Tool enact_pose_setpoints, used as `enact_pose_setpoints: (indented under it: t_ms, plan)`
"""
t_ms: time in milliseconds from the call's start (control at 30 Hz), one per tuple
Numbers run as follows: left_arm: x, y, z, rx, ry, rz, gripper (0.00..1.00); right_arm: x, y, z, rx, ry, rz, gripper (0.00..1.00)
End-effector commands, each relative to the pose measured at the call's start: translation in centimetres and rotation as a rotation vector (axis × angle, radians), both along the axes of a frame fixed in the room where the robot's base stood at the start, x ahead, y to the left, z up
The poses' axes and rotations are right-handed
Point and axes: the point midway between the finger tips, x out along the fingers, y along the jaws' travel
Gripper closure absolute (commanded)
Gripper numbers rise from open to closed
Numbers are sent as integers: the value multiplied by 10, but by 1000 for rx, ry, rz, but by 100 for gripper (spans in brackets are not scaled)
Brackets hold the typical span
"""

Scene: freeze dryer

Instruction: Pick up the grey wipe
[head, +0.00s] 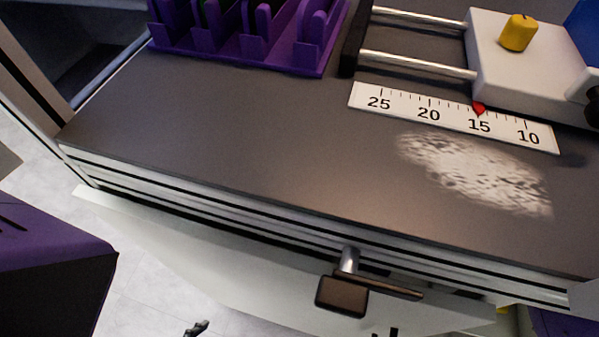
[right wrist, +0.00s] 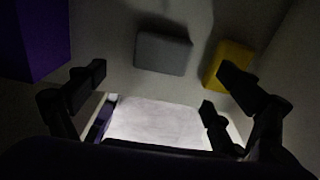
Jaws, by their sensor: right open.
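The grey wipe (right wrist: 162,53) shows in the right wrist view as a flat grey block on a pale, shaded surface, above the middle of the picture. My right gripper (right wrist: 163,88) is open, with its dark fingers spread left and right. The wipe lies beyond the fingertips, apart from them, with nothing held between. I cannot make out the wipe in the head view. A small dark piece at the bottom edge of the head view may be a tip of my left gripper (head: 197,328); its opening is hidden.
A yellow block (right wrist: 232,63) lies right of the wipe, close to a right finger. A purple block (right wrist: 38,38) stands at the left. The worktop (head: 240,140) carries a purple rack (head: 240,48), a scale (head: 455,117), a white device (head: 500,60) and a white powdery patch (head: 478,174). A handle (head: 345,295) juts below.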

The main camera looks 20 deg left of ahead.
Motion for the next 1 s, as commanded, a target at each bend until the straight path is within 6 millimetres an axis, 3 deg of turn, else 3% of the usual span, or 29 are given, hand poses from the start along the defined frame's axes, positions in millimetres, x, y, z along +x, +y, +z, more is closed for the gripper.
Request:
enact_pose_setpoints:
  t_ms: [500, 767, 1000]
  plan:
    - [-4, 1, -16, -1, 14, 6, 35, 2, -4, -65, 5, 3, 1, 8]
    - [-2, 3, -14, 2, 10, -2, 35, 2, -4, -67, 3, 0, 4, 8]
    - [-2, 4, -14, 4, 9, -3, 35, 2, -4, -67, 3, 0, 4, 39]
